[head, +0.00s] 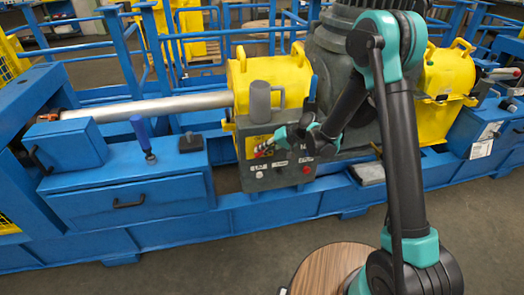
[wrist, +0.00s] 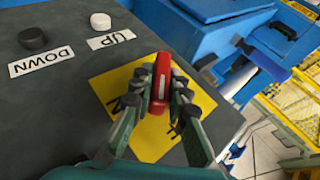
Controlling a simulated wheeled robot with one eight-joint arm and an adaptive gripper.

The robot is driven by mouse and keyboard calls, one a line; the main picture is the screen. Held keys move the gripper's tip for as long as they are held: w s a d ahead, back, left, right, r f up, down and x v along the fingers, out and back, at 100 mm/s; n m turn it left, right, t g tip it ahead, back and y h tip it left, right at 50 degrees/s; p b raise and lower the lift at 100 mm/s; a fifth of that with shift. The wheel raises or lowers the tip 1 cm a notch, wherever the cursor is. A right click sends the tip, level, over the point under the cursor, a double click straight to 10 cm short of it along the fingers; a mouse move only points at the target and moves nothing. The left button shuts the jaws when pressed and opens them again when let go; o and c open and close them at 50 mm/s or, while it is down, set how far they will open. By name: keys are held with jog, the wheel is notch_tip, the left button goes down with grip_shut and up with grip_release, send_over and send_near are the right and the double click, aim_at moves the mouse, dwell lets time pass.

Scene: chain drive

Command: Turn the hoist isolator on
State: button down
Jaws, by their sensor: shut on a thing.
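The hoist isolator's red handle (wrist: 163,75), with a pale stripe along it, stands on a yellow plate (wrist: 118,78) on the dark grey control box. In the wrist view my gripper (wrist: 160,88) has one finger on each side of the handle and is shut on it. The handle points nearly straight up in this view. In the head view my gripper (head: 272,148) reaches the front of the grey control box (head: 285,181) from the right, partly covering the yellow plate and the handle. Lettering on the plate is mostly hidden by the fingers.
A white button (wrist: 100,21) with an UP label and a black button (wrist: 33,38) with a DOWN label sit beside the plate. A red button (head: 306,169) is low on the box. Yellow housings (head: 262,76) and blue framework (head: 130,205) surround it. Grey floor lies in front.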

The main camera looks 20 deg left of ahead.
jog(key=g+y, duration=0.1)
jog(key=y, duration=0.1)
jog(key=m+y, duration=0.1)
jog(key=y, duration=0.2)
jog(key=shift+w+d+f+m+g, duration=0.1)
jog(key=shift+f+m+g, duration=0.05)
jog(key=shift+m+g, duration=0.2)
dwell(0.3)
jog(key=c, duration=1.5)
grip_release()
jog(key=v, duration=1.2)
jog(key=shift+w+f, duration=0.1)
jog(key=shift+f, duration=0.15)
